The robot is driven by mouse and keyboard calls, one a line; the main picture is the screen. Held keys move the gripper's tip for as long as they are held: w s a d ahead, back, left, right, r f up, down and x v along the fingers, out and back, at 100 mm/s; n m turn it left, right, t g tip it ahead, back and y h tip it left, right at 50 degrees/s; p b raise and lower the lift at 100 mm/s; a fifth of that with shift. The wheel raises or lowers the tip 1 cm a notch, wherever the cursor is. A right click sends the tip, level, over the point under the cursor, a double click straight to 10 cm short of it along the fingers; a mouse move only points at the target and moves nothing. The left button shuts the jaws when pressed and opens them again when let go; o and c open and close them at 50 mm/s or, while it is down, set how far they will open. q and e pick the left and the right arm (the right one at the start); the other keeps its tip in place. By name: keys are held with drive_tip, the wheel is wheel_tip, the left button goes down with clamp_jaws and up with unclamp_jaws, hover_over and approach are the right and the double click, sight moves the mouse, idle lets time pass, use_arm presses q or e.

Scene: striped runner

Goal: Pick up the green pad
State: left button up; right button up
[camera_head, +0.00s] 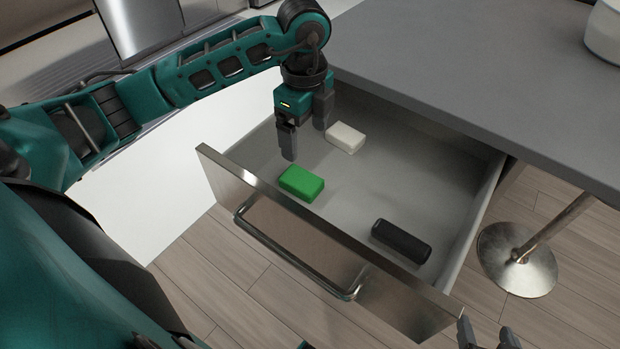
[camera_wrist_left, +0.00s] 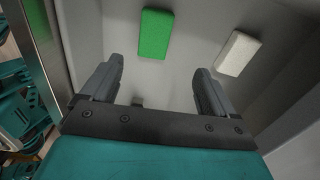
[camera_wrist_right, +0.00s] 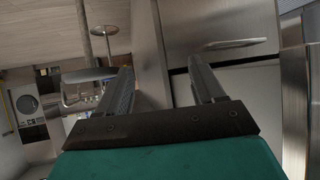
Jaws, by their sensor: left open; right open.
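The green pad (camera_head: 301,183) lies flat on the floor of an open drawer, near the drawer's front panel. In the left wrist view the green pad (camera_wrist_left: 155,34) is beyond the fingertips, between their lines and a little left of the middle. My left gripper (camera_head: 306,135) is open and empty, above the drawer and just behind the pad in the head view. My right gripper (camera_head: 489,335) is at the bottom right edge, outside the drawer. It is open and empty in the right wrist view (camera_wrist_right: 162,85).
In the drawer (camera_head: 400,165) are also a white block (camera_head: 345,138) behind the pad and a black block (camera_head: 401,241) to its right. The drawer's metal front has a bar handle (camera_head: 290,255). A grey countertop (camera_head: 480,75) overhangs the back. A round metal stool base (camera_head: 517,262) stands right.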

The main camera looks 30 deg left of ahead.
use_arm(q)
hover_over(301, 178)
drive_tip(key=f, duration=0.6)
drive_tip(key=shift+w+d+b, duration=0.25)
drive_tip(key=shift+b, duration=0.15)
drive_tip(key=shift+s+a+f+b, duration=0.15)
drive_tip(key=shift+f+b, duration=0.1)
drive_tip(key=shift+f, duration=1.3)
drive_tip(key=shift+s+a+f+b, duration=0.1)
drive_tip(key=shift+f+b, duration=0.15)
drive_tip(key=shift+f, duration=1.3)
use_arm(e)
drive_tip(key=shift+s+a+f, duration=0.15)
drive_tip(key=shift+a+f, duration=0.3)
use_arm(q)
drive_tip(key=c, duration=1.1)
use_arm(e)
drive_tip(key=shift+s+f, duration=0.2)
use_arm(q)
drive_tip(key=shift+r, duration=0.2)
wheel_tip(301, 178, up, 20)
drive_tip(key=p, duration=0.3)
drive_tip(key=shift+f, duration=0.15)
use_arm(e)
drive_tip(key=shift+s+d+r, duration=0.35)
drive_tip(key=shift+d+r, duration=0.3)
